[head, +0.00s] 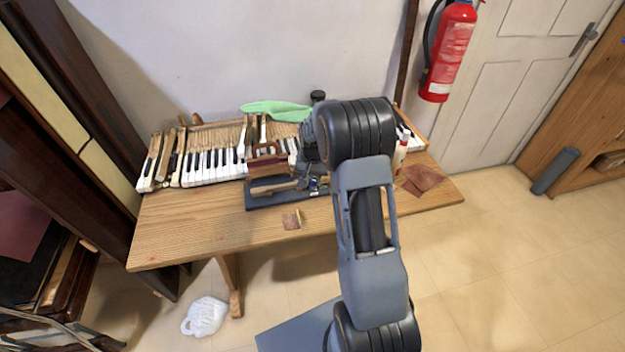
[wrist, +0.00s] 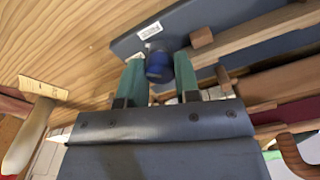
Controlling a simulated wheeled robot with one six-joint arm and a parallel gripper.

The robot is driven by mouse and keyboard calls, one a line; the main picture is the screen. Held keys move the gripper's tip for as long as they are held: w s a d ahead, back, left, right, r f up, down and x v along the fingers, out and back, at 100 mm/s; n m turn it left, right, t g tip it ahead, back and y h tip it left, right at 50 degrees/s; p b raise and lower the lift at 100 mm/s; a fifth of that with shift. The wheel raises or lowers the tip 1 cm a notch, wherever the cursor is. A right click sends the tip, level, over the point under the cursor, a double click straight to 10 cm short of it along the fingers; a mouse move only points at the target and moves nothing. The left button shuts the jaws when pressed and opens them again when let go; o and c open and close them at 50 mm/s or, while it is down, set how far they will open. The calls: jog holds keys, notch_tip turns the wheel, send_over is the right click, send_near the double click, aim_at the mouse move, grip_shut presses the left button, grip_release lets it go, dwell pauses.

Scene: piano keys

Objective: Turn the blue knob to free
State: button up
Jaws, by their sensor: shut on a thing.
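The blue knob (wrist: 158,66) stands at the end of a dark grey base plate (wrist: 185,22) that bears a white label. My gripper (wrist: 160,75) is shut on the knob, with its green fingers on either side of it. The knob's marking and its turned position cannot be read. In the head view the knob (head: 314,183) is a small blue spot at the right of the dark base (head: 262,201). My arm hides part of the gripper and of the area behind it there.
The base carries wooden action parts (head: 270,165). Piano keys (head: 213,166) lie behind it on the wooden table (head: 200,225). The table's front left is clear.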

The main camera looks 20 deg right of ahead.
aim_at(313, 179)
jog(key=m, duration=0.4)
jog(key=shift+m+b, duration=0.3)
jog(key=shift+m, duration=2.5)
jog(key=o, duration=0.9)
notch_tip(313, 179, up, 14)
jog(key=shift+f, duration=0.1)
